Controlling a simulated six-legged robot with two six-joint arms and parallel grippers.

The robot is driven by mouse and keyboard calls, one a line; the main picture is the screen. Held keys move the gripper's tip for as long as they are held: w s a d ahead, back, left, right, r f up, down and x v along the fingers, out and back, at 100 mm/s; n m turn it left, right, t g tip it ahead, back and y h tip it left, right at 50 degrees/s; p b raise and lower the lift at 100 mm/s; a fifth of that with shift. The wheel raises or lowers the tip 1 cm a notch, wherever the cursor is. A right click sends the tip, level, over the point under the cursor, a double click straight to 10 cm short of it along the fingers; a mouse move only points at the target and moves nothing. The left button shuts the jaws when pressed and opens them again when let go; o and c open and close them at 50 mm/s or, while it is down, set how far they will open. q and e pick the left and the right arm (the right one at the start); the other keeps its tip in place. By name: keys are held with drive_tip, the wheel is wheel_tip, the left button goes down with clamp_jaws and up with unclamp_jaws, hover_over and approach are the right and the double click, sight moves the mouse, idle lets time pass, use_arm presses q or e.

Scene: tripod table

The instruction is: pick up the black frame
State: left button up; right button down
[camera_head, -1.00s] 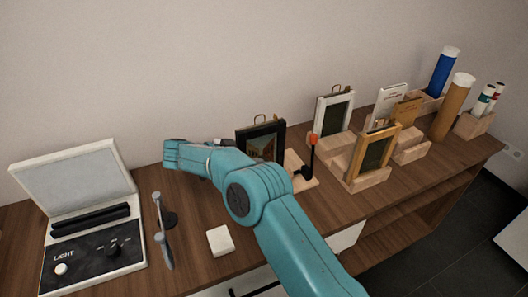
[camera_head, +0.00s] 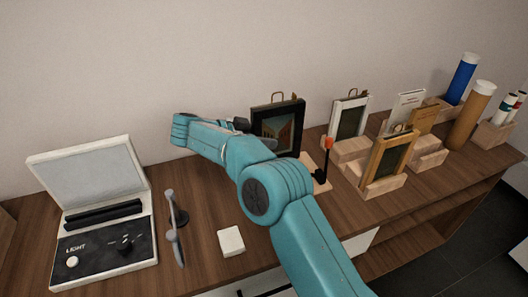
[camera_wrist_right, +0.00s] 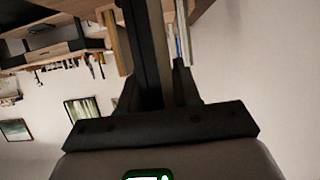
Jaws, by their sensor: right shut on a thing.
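The black frame (camera_head: 278,129) holds a small picture and has a metal loop at its top. It is upright and stands higher than the wooden holders near it. My right gripper (camera_head: 241,124) is at its left edge in the head view, partly hidden behind my own wrist. The right gripper is shut on the frame. In the right wrist view the frame (camera_wrist_right: 148,45) shows edge-on as a dark bar between the fingers (camera_wrist_right: 155,88). My left gripper is not in view.
A white frame (camera_head: 349,116) and a gold frame (camera_head: 388,157) stand in wooden holders to the right. A red-tipped tool (camera_head: 327,150) is close by. A light box (camera_head: 100,210), a grey handled tool (camera_head: 175,222) and a white block (camera_head: 230,241) lie on the left of the tabletop.

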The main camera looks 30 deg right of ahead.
drive_tip(key=s+a+b, duration=0.2)
drive_tip(key=s, duration=0.7)
drive_tip(key=s+a+b, duration=0.2)
drive_tip(key=s+b, duration=0.1)
drive_tip(key=s, duration=0.7)
drive_tip(key=shift+a, duration=0.3)
